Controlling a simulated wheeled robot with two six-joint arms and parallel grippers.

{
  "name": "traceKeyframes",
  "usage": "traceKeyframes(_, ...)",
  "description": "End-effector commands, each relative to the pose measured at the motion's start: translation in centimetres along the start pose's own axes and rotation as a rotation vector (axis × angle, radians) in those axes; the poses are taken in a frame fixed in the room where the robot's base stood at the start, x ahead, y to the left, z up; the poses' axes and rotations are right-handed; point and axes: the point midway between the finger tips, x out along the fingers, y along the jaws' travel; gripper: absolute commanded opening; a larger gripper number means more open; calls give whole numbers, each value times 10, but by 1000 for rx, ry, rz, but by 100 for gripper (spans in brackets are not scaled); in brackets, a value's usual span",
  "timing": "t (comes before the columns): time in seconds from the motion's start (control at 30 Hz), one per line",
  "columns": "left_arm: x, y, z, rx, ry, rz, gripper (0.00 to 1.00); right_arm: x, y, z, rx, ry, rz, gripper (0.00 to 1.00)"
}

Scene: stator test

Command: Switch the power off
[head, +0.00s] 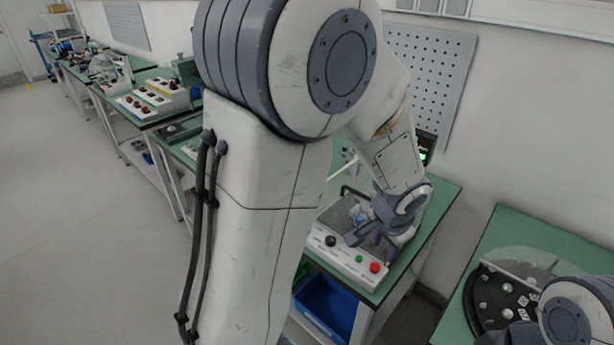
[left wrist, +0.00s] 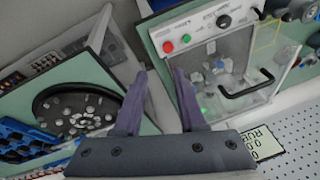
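The tester's white control panel (head: 345,259) faces the front of the bench, with a black knob (head: 330,241), a green button (head: 359,259) and a red button (head: 375,267). My left gripper (head: 368,240) is above the panel, close behind the buttons. In the left wrist view, its two fingers (left wrist: 159,75) are apart with nothing between them. That view also shows the red button (left wrist: 168,46), green button (left wrist: 186,38) and black knob (left wrist: 223,20), beyond the fingertips and apart from them. My right arm shows at the lower right of the head view; its fingers are not clear.
A clear cover with a black handle (left wrist: 245,92) is behind the panel. A lit display (left wrist: 263,143) stands near it. A round black fixture (head: 500,297) sits on the right bench. A blue bin (head: 325,306) is below the tester. Further benches line the left.

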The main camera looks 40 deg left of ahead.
Motion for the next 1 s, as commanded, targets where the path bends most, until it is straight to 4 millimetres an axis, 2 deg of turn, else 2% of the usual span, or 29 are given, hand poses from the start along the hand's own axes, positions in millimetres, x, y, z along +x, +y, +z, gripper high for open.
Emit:
traceKeyframes(0.03, -3, -48, -13, -51, 6, -31, 40, -36, -3, -2, -1, 0, 0, 70)
traceKeyframes(0.1, 12, -100, -19, -92, 37, -55, 40, -58, -4, -3, -2, 0, 0, 70)
traceKeyframes(0.2, 34, -166, -10, -149, 84, -56, 40, -89, -6, -5, -3, 0, 0, 70)
traceKeyframes(0.3, 53, -213, 14, -201, 132, -29, 40, -113, -8, -6, -4, 0, 0, 70)
traceKeyframes(0.4, 67, -240, 40, -246, 177, 10, 40, -131, -10, -7, -5, 0, 0, 70)
traceKeyframes(0.5, 76, -252, 61, -281, 214, 43, 40, -141, -10, -8, -5, 0, 0, 70)
traceKeyframes(0.6, 83, -257, 74, -301, 235, 64, 40, -144, -10, -8, -5, 0, 0, 70)
traceKeyframes(0.77, 100, -257, 75, -304, 246, 72, 40, -133, -10, -7, -4, -1, 0, 70)
traceKeyframes(1.0, 138, -255, 66, -302, 244, 71, 40, -105, -8, -6, 0, -1, 0, 70)
